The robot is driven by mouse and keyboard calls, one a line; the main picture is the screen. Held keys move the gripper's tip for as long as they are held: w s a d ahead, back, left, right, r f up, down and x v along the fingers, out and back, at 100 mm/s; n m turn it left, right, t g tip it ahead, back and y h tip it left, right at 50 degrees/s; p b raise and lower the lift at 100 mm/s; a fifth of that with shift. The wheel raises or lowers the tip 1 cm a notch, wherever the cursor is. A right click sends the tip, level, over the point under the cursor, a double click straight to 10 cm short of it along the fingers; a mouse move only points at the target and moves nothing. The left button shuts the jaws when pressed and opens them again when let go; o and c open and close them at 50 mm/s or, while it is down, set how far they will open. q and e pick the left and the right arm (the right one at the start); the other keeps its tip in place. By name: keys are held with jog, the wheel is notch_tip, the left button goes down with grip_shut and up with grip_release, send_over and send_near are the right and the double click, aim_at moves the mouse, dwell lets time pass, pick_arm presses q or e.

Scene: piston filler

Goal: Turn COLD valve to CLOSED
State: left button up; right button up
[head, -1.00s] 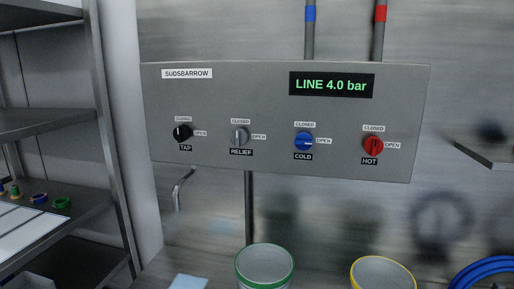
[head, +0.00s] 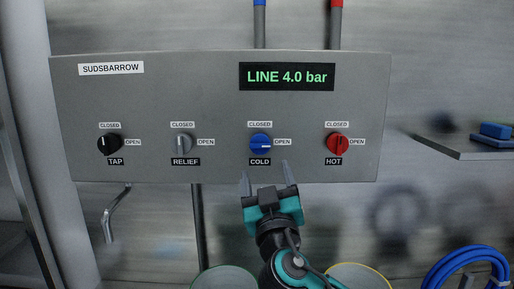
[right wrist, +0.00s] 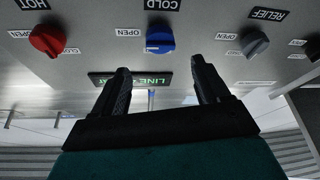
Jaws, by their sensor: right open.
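The blue COLD valve knob (head: 260,145) is on the grey panel, third from the left, with a CLOSED label above it and an OPEN label at its right. Its white mark points right, toward OPEN. My right gripper (head: 269,178) is open and empty, just below the knob and in front of the panel, fingers pointing up toward it. In the right wrist view, upside down, the blue knob (right wrist: 160,38) lies beyond and between the two open fingers (right wrist: 160,85), apart from them. My left gripper is in no view.
The panel (head: 220,110) also carries the black TAP knob (head: 109,145), grey RELIEF knob (head: 181,144) and red HOT knob (head: 337,144). Its display (head: 287,77) reads LINE 4.0 bar. Buckets stand below, and a blue hose coil (head: 470,268) is at lower right.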

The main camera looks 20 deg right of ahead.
aim_at(260, 145)
jog(key=p+x, duration=0.1)
jog(key=x, duration=0.8)
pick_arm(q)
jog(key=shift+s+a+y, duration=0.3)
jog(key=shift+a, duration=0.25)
pick_arm(e)
jog(key=shift+f, duration=0.1)
jog(key=shift+c, duration=0.2)
jog(key=c, duration=1)
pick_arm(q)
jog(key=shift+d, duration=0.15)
